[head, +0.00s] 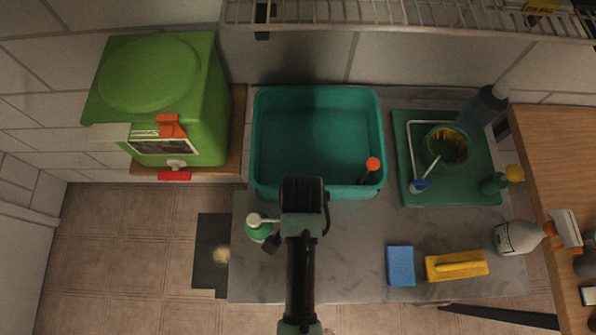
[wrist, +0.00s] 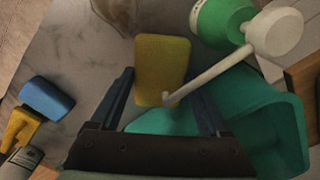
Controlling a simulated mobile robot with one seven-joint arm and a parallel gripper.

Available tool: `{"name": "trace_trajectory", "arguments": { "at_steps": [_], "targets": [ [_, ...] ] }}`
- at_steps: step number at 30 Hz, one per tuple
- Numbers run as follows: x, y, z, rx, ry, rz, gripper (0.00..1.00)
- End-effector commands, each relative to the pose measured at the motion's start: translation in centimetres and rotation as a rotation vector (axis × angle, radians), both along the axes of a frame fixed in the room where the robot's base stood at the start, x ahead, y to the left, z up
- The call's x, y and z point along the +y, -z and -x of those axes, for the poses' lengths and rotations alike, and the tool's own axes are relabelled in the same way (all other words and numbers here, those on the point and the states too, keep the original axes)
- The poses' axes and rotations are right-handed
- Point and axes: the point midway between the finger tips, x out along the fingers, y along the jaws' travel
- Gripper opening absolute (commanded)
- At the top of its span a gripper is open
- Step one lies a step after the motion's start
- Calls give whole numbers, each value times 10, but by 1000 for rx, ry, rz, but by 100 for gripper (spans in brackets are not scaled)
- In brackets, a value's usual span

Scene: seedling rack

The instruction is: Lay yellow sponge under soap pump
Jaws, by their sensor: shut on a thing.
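My gripper (wrist: 160,84) is shut on the yellow sponge (wrist: 162,62), its two dark fingers on either side. The green soap pump (wrist: 208,22), with its white head and long spout, stands beside the sponge. In the wrist view, the spout crosses in front of the sponge's near end. In the head view, the soap pump (head: 259,231) stands on the grey counter, below the left corner of the teal basin. My arm hides the sponge there. I cannot tell whether the sponge touches the counter.
The teal basin (head: 259,150) is close to my gripper. A blue sponge (head: 400,265) and a yellow handled block (head: 440,266) lie on the counter (head: 350,240) to the right. A green tray (head: 404,175) holds a mug (head: 447,146). A wire rack (head: 400,18) overhangs the back.

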Motion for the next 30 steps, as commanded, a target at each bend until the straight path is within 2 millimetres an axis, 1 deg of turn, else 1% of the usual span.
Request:
{"name": "trace_trajectory", "arguments": {
  "at_steps": [1,3,6,9,19,30],
  "targets": [
    [9,-2,1,2,-8,-1,28],
    [7,11,2,6,-2,0,28],
    [7,24,1,4,-2,0,28],
    [7,32,1,1,-2,0,28],
    [6,36,0,0,-3,0,28],
    [6,47,0,-1,-3,-1,28]
  ]
}}
